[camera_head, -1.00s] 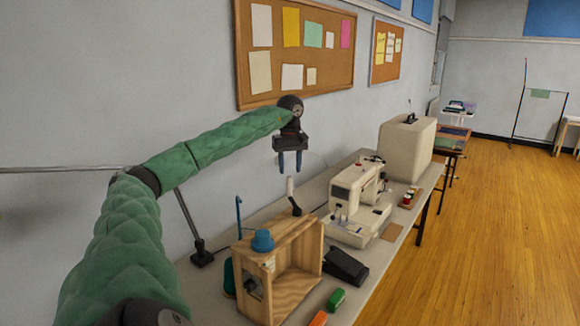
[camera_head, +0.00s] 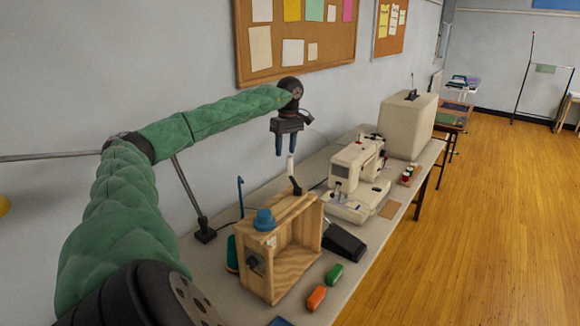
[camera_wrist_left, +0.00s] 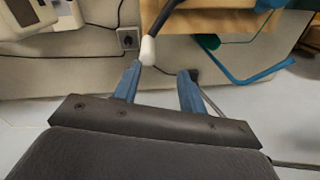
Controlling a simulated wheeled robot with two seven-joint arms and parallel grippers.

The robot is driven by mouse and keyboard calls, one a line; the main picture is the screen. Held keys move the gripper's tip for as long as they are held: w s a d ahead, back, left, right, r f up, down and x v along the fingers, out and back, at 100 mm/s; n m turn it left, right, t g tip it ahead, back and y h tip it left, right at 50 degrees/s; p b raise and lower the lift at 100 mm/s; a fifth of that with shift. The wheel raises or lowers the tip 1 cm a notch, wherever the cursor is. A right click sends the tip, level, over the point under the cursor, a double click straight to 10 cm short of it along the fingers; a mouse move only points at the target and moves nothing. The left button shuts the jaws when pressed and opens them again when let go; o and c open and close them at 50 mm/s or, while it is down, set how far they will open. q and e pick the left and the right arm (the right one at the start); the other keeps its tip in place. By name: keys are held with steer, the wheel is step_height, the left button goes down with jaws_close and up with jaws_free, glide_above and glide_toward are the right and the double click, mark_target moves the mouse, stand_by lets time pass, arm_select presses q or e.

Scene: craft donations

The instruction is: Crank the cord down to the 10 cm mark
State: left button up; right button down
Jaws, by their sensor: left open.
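A wooden box frame (camera_head: 295,270) stands on the table with a black crank arm (camera_head: 296,186) on its top. The crank's white handle (camera_head: 291,167) points up; in the left wrist view the handle (camera_wrist_left: 148,50) shows just ahead of the left fingertip. My left gripper (camera_head: 293,151) is open, pointing down just above the handle. In the wrist view my gripper (camera_wrist_left: 161,72) has empty space between its blue fingers. A blue round piece (camera_head: 265,220) sits on the box top. I cannot make out the cord or the 10 cm mark. My right gripper is not in view.
A sewing machine (camera_head: 357,182) and a beige case (camera_head: 408,124) stand behind the box. A black pedal (camera_head: 343,243) lies beside it. Green (camera_head: 335,273) and orange (camera_head: 317,298) pieces lie in front. A blue hooked rod (camera_head: 240,197) rises behind the box's left side.

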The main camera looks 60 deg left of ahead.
mark_target(290, 174)
arm_select(q)
steer(key=n, duration=1.3)
steer(key=shift+w+d+f+t, duration=0.1)
steer(key=shift+w+d+t, duration=0.05)
steer(key=shift+w+t, duration=0.2)
steer(key=n, duration=0.5)
steer(key=shift+w+d, duration=0.1)
steer(key=shift+w, duration=0.1)
steer(key=n, duration=0.4)
steer(key=shift+w+n, duration=0.15)
steer(key=shift+n, duration=0.25)
steer(key=n, duration=0.3)
steer(key=shift+f+p, duration=1.55)
steer(key=shift+f, duration=2.4)
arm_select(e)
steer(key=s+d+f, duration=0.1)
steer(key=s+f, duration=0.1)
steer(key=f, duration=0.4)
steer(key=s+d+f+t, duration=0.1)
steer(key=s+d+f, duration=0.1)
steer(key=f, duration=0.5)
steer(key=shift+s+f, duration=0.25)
